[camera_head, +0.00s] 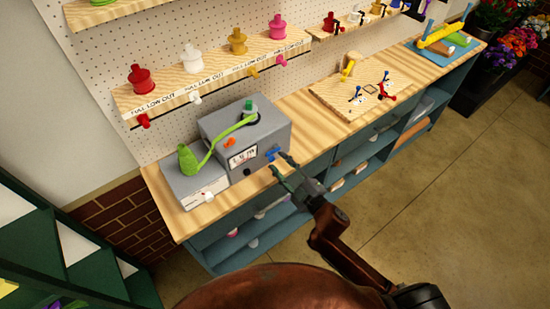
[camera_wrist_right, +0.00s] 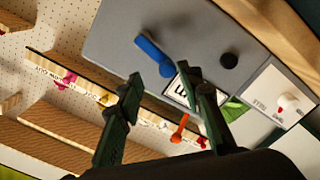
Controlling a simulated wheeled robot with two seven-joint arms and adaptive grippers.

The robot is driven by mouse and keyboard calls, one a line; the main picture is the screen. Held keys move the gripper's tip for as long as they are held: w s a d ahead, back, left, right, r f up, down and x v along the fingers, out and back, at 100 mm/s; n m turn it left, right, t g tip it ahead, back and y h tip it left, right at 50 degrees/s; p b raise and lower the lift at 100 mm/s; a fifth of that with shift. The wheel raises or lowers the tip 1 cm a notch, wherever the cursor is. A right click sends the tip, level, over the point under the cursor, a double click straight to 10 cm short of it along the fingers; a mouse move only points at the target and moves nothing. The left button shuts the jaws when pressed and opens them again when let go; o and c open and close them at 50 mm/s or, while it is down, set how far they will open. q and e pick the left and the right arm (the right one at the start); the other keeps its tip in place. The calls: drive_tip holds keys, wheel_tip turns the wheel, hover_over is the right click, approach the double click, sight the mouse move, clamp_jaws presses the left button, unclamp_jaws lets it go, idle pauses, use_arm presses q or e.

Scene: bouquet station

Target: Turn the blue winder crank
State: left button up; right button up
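The grey winder box (camera_head: 240,135) stands on the wooden workbench, with a labelled panel on its front. Its blue crank (camera_head: 272,154) sticks out at the front right, partly hidden by my right gripper (camera_head: 280,162). In the right wrist view the blue crank (camera_wrist_right: 152,54) is a short bar lying slantwise on the grey face. My right gripper (camera_wrist_right: 164,77) is open there, its two dark green fingers well apart. The crank's lower end shows between the fingertips, and I cannot tell whether they touch it. My left gripper is not in view.
A black knob (camera_wrist_right: 229,60) sits beside the crank, and an orange lever (camera_head: 230,142) is on the box. A green curved piece (camera_head: 225,141) lies across the top. A wooden board (camera_head: 330,92) with small levers is farther right. Free bench lies between.

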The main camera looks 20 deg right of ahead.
drive_tip(key=v, duration=0.8)
drive_tip(key=shift+s, duration=0.1)
drive_tip(key=m+t+y+p, duration=0.2)
drive_tip(key=y+p, duration=0.2)
drive_tip(key=y, duration=0.1)
approach(274, 161)
drive_tip(key=x, duration=1.1)
drive_tip(key=shift+r+p, duration=0.15)
drive_tip(key=shift+p, duration=0.15)
drive_tip(key=shift+c, duration=0.6)
clamp_jaws()
